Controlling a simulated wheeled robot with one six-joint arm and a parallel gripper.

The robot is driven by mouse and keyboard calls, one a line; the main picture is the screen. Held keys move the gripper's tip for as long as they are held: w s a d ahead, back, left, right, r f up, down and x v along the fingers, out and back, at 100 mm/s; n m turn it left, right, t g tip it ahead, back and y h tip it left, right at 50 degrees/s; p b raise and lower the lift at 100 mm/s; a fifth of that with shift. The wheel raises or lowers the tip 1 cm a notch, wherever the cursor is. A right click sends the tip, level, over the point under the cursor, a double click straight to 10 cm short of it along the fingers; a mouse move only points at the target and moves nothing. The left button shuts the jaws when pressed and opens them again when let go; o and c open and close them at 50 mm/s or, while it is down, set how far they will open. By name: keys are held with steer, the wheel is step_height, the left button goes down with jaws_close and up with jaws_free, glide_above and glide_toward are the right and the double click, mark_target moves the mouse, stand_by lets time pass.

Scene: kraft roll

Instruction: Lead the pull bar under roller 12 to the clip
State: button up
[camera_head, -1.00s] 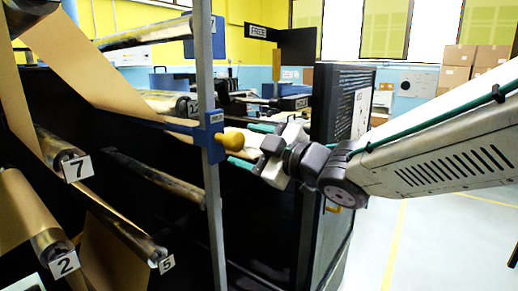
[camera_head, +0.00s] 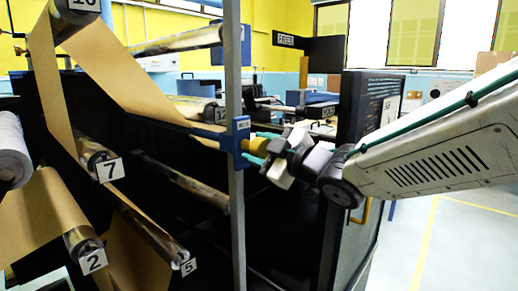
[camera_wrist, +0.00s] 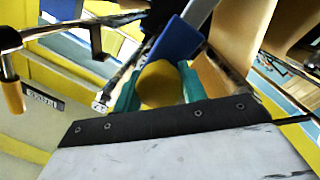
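The pull bar is a blue bar (camera_head: 186,127) with a yellow knob (camera_head: 257,147) at its near end, and the brown paper web hangs on it. Its knob also shows in the wrist view (camera_wrist: 161,84). My gripper (camera_head: 258,148) has its teal fingers on both sides of the knob, seemingly pressed on it. Roller 12 (camera_head: 196,109) lies behind the web at the back, its label partly hidden.
The grey upright (camera_head: 236,220) stands close to my gripper. Rollers 7 (camera_head: 96,155), 2 (camera_head: 80,240) and 5 (camera_head: 172,245) lie at the left. A black cabinet (camera_head: 350,190) stands behind my arm. The floor at the right is clear.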

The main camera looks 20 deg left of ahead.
steer(key=w+d, duration=0.1)
steer(key=w, duration=0.3)
steer(key=w+d, duration=0.2)
steer(key=w, duration=0.2)
steer(key=w+d, duration=0.2)
steer(key=w, duration=0.2)
steer(key=shift+w+d+r, duration=0.15)
steer(key=shift+w+r, duration=0.2)
steer(key=shift+w, duration=0.05)
steer(key=o, duration=1.7)
steer(key=shift+s, duration=0.1)
steer(key=shift+r, duration=0.1)
steer(key=shift+r, duration=0.1)
steer(key=v, duration=0.6)
steer(key=w+v, duration=0.1)
steer(key=v, duration=0.2)
steer(key=shift+d, duration=0.2)
